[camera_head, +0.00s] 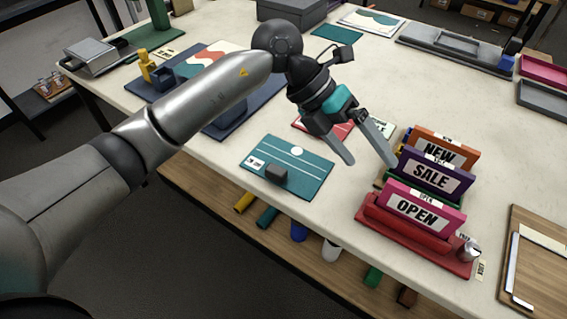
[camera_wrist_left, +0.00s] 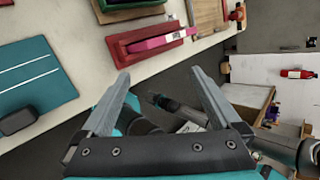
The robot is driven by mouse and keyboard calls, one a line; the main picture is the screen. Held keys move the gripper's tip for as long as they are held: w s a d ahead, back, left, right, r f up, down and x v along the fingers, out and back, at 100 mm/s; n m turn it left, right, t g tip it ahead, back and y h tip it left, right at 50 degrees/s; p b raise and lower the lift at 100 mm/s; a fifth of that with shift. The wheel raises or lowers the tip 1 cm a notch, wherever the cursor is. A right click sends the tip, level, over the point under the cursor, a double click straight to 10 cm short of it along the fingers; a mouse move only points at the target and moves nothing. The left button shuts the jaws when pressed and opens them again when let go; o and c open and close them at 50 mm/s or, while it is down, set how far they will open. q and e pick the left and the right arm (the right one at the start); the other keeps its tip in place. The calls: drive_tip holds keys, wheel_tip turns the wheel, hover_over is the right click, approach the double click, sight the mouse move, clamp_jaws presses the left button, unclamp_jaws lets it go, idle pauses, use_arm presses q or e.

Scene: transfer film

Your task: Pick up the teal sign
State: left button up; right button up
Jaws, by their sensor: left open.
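A flat teal sign (camera_head: 308,166) with white lines and a white dot lies on the table near its front edge. A dark grey block (camera_head: 276,173) sits on its lower part. In the left wrist view the teal sign (camera_wrist_left: 45,82) shows at the left, partly cut off, with the dark block (camera_wrist_left: 17,121) on it. My left gripper (camera_head: 372,162) is open and empty, to the right of the teal sign and left of the sign rack. Its fingers (camera_wrist_left: 161,73) also show apart in the left wrist view.
A red rack (camera_head: 400,236) holds a pink OPEN sign (camera_head: 424,209); a purple SALE sign (camera_head: 435,174) and an orange NEW sign (camera_head: 443,149) stand behind. A wooden board (camera_head: 535,265) lies at the right. The table's middle is mostly clear.

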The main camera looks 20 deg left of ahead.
use_arm(q)
drive_tip(key=w+a+f+y, duration=0.1)
drive_tip(key=w+a+y, duration=0.3)
drive_tip(key=a, duration=0.5)
drive_tip(key=n+t+y, duration=0.1)
drive_tip(key=n+y, duration=0.1)
drive_tip(key=y, duration=0.3)
approach(276, 169)
drive_tip(key=f, duration=0.3)
drive_tip(key=shift+s, duration=0.25)
drive_tip(key=shift+w+a+f, duration=0.1)
drive_tip(key=shift+f, duration=1.35)
drive_tip(key=shift+w+f, duration=0.1)
drive_tip(key=shift+f, duration=1.35)
drive_tip(key=shift+c, duration=0.3)
drive_tip(key=c, duration=1.5)
